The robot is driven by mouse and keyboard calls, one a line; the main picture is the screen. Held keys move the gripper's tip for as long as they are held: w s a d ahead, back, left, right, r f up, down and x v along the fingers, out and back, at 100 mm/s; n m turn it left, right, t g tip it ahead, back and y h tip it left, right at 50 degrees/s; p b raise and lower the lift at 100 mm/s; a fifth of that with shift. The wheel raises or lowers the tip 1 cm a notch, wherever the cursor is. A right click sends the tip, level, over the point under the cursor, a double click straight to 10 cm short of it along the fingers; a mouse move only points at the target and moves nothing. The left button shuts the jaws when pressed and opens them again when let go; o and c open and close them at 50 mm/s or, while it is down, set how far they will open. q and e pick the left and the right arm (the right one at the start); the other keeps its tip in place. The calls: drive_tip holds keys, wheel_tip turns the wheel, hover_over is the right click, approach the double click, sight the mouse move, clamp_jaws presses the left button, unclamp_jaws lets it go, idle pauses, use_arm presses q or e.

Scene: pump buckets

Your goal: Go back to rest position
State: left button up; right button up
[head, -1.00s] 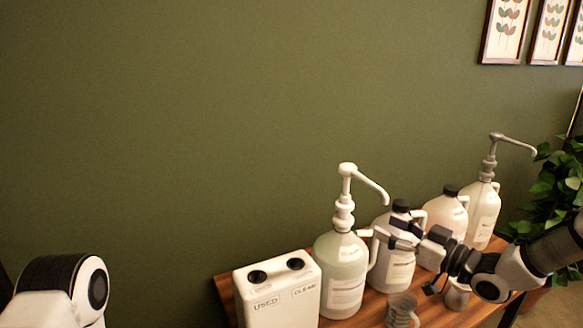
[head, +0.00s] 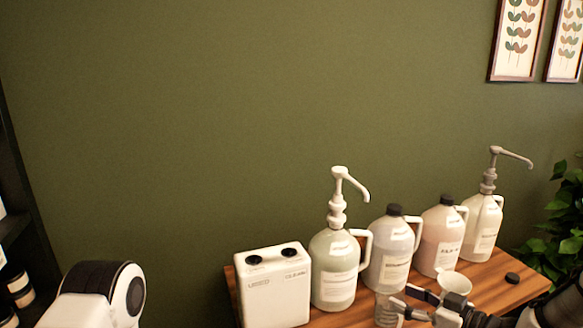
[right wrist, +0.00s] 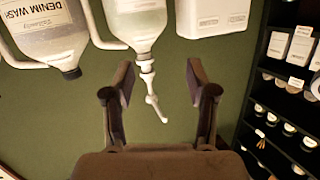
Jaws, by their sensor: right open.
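My right gripper (head: 402,297) is low at the front of the wooden table, in front of the jugs. In the right wrist view its two fingers (right wrist: 160,72) are apart with nothing held. Behind that gap, upside down, hangs the white pump (right wrist: 148,85) of the greenish jug. In the head view this jug (head: 334,285) stands upright with its white pump (head: 338,200) fitted. My left gripper is out of view; only part of my left arm shows at the bottom left.
White two-hole box (head: 275,300) stands left of the jugs. Capped jugs (head: 390,258) (head: 437,245) and a grey-pump jug (head: 482,228) stand right. A clear beaker (head: 384,314), white cup (head: 455,283) and loose black cap (head: 512,278) are near the front. Shelves (right wrist: 287,90) show in the wrist view.

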drive_tip(key=s+a+f+m+g+h, duration=0.25)
drive_tip(key=s+f, duration=0.45)
drive_tip(key=f, duration=0.4)
drive_tip(key=s+a+f+m+g+h, duration=0.1)
drive_tip(key=s+a+f+g, duration=0.2)
drive_tip(key=s+f, duration=0.6)
drive_tip(key=s+d+f+m+g+h, duration=0.1)
drive_tip(key=s+d+f+g+h, duration=0.1)
drive_tip(key=s, duration=0.4)
drive_tip(key=s+d+f+m+g+h, duration=0.1)
drive_tip(key=s+d+f+g+h, duration=0.1)
drive_tip(key=s+f, duration=0.2)
drive_tip(key=s+d+f+m+g+h, duration=0.2)
drive_tip(key=s+f+h, duration=0.1)
drive_tip(key=s, duration=0.5)
drive_tip(key=shift+s+d+f, duration=0.25)
drive_tip(key=shift+s, duration=0.1)
